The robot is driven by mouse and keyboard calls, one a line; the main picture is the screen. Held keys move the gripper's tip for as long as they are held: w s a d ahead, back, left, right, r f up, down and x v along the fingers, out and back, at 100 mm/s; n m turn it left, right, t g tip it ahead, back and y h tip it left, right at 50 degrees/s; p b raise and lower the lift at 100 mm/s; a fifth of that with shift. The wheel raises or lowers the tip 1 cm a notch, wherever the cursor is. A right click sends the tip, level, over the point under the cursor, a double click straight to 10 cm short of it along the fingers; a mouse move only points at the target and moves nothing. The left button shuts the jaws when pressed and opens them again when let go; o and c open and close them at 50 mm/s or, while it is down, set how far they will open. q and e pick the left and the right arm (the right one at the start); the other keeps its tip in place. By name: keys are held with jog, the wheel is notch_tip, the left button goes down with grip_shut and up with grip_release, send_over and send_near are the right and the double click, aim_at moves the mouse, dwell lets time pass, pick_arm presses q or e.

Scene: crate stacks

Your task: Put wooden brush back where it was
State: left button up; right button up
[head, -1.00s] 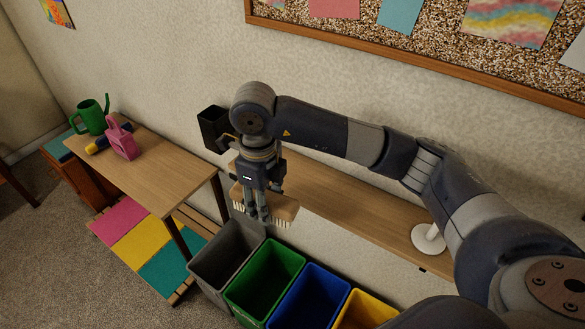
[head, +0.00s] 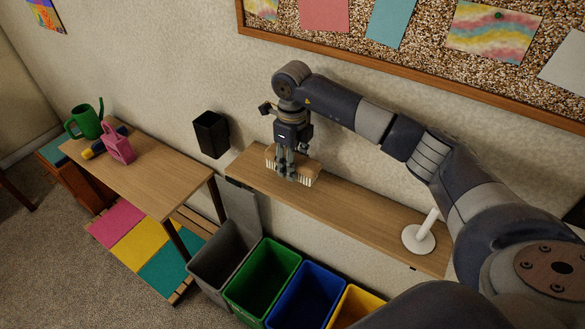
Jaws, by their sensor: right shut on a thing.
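The wooden brush (head: 309,172) has a tan block and pale bristles pointing down. It is at the wooden wall shelf (head: 352,207), near the shelf's left part. My right gripper (head: 288,176) points down and is shut on the brush, covering its middle. I cannot tell whether the bristles touch the shelf or hang just above it. My left gripper is not in view.
A white stand (head: 419,238) is at the shelf's right end. A black wall holder (head: 211,134) hangs left of the shelf. Grey (head: 206,267), green (head: 243,291), blue (head: 306,294) and yellow bins stand below. A table (head: 150,178) is at left.

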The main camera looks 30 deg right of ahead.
jog(key=shift+f+p, duration=0.75)
jog(key=shift+f, duration=0.85)
jog(key=shift+f+b, duration=0.3)
jog(key=o, duration=0.9)
jog(key=shift+o, duration=0.2)
jog(key=shift+r, duration=0.15)
